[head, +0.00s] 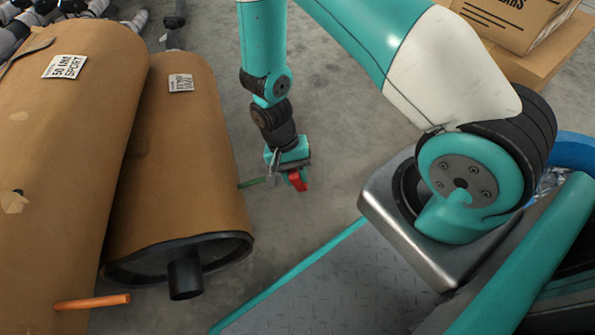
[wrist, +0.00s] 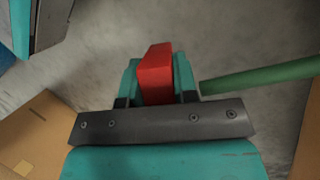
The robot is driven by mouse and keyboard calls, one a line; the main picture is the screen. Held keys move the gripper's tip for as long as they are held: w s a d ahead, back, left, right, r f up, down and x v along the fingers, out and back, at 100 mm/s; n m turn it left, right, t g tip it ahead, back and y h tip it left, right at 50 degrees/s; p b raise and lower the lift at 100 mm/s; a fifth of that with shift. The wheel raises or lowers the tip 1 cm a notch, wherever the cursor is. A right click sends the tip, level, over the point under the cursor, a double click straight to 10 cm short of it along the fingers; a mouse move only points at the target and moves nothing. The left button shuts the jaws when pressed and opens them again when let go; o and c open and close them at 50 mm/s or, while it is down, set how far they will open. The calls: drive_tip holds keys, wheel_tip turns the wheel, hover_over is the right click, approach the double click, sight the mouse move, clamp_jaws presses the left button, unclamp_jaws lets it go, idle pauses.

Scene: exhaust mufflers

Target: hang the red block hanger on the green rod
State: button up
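The red block hanger (head: 299,183) is held between the fingers of my gripper (head: 290,175), above the floor and just right of the smaller brown muffler. In the wrist view the red block (wrist: 155,73) sits between the two teal fingers of the gripper (wrist: 157,85). The green rod (head: 251,182) sticks out to the right from the smaller muffler's side. In the wrist view the green rod (wrist: 260,77) comes in from the right, its tip close to the right finger. The block does not appear to be on the rod. The block's hole is not visible.
Two large brown wrapped mufflers stand at left, the smaller one (head: 180,150) nearer my gripper. An orange rod (head: 93,302) projects at lower left. Cardboard boxes (head: 520,20) are at upper right. Grey floor (head: 335,140) right of the gripper is clear.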

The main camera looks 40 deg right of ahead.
drive_tip(key=shift+o, duration=1.1)
drive_tip(key=w+a+r+y+p, duration=0.1)
drive_tip(key=w+a+r+p, duration=0.4)
drive_tip(key=r, duration=0.4)
drive_tip(key=shift+r+n+t+y+p, duration=0.15)
drive_tip(key=shift+n+t+y+p, duration=0.15)
drive_tip(key=shift+y, duration=0.1)
drive_tip(key=w+d+r+h+p, duration=0.1)
drive_tip(key=d+r+p, duration=0.3)
drive_tip(key=r, duration=0.3)
drive_tip(key=shift+w+h, duration=0.25)
drive_tip(key=shift+h, duration=0.15)
drive_tip(key=shift+a, duration=0.1)
drive_tip(key=s+a+r+n+t+y+p, duration=0.1)
drive_tip(key=a+r+n+p, duration=0.2)
drive_tip(key=r, duration=0.8)
drive_tip(key=s+a+r+n+t+y+p, duration=0.1)
drive_tip(key=s+a+r+n+p, duration=0.1)
drive_tip(key=r, duration=0.8)
drive_tip(key=s+a+r+n+t+y+p, duration=0.1)
drive_tip(key=s+a+r+n+y+p, duration=0.2)
drive_tip(key=s+r, duration=0.55)
drive_tip(key=s+a+r+n+t+p, duration=0.1)
drive_tip(key=s+r+n+p, duration=0.35)
drive_tip(key=r, duration=0.65)
wheel_tip(320, 180, up, 37)
drive_tip(key=n+p, duration=0.1)
drive_tip(key=p, duration=3.5)
drive_tip(key=shift+d, duration=0.15)
